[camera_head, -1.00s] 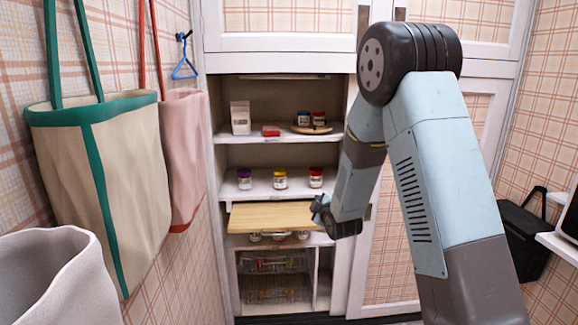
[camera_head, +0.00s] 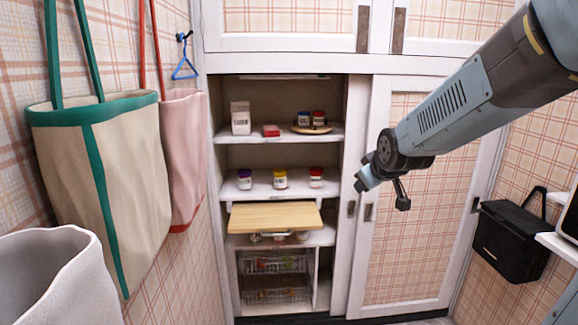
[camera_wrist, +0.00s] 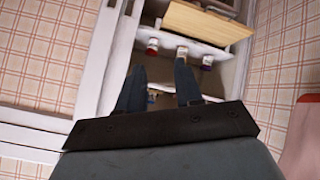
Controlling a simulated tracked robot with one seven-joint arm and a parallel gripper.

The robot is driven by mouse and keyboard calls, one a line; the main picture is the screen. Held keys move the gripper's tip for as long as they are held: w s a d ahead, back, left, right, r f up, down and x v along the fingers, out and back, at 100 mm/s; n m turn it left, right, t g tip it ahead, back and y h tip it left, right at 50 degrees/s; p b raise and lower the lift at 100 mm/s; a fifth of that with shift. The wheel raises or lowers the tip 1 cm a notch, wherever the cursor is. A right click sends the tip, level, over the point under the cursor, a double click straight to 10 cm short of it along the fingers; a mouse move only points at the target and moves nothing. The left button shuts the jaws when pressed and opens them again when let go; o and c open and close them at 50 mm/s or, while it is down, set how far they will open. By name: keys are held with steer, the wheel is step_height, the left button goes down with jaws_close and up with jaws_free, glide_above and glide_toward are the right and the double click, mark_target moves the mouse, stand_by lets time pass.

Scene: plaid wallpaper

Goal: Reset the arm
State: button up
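My arm reaches in from the upper right in the head view. My gripper (camera_head: 362,184) hangs in the air in front of the right cupboard door, to the right of the open shelves. In the wrist view its two dark fingers (camera_wrist: 160,88) are apart with nothing held between them. The wooden board (camera_head: 274,217) sticks out of the cupboard below the jar shelf, to the left of my gripper and apart from it. The board also shows in the wrist view (camera_wrist: 205,22).
The closed plaid door (camera_head: 410,230) is behind my gripper. Jars with purple (camera_head: 245,179), yellow (camera_head: 280,179) and red (camera_head: 316,177) lids stand on the middle shelf. Bags (camera_head: 105,170) hang at left. A black bag (camera_head: 512,240) hangs at right.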

steer(key=s+d+r+m+g, duration=0.2)
steer(key=s+m, duration=0.1)
steer(key=s, duration=0.9)
steer(key=s+d+r+m+g, duration=0.1)
steer(key=s+m+g, duration=0.1)
steer(key=s, duration=1.1)
steer(key=shift+d+r+m+h, duration=0.35)
steer(key=shift+m+h, duration=0.05)
steer(key=shift+m, duration=0.3)
